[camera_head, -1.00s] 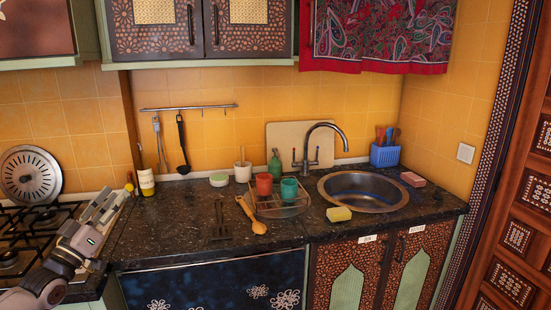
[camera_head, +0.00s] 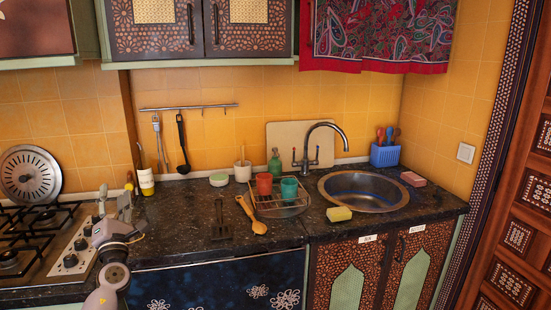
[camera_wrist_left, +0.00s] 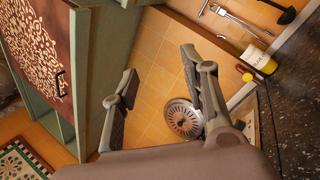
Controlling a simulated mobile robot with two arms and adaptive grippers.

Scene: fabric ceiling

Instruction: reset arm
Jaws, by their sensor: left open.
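My left gripper (camera_head: 114,203) is at the left of the head view, above the front edge between the stove and the dark counter. Its fingers point away from me toward the back wall. In the left wrist view its two fingers (camera_wrist_left: 158,72) stand apart with nothing between them, only tiled wall behind. My right gripper is in neither view.
The gas stove (camera_head: 40,240) lies left of my gripper. A black slotted spatula (camera_head: 221,220), a wooden spoon (camera_head: 252,214) and a dish rack (camera_head: 282,208) are to the right. Counter (camera_head: 180,225) is bare before the spatula.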

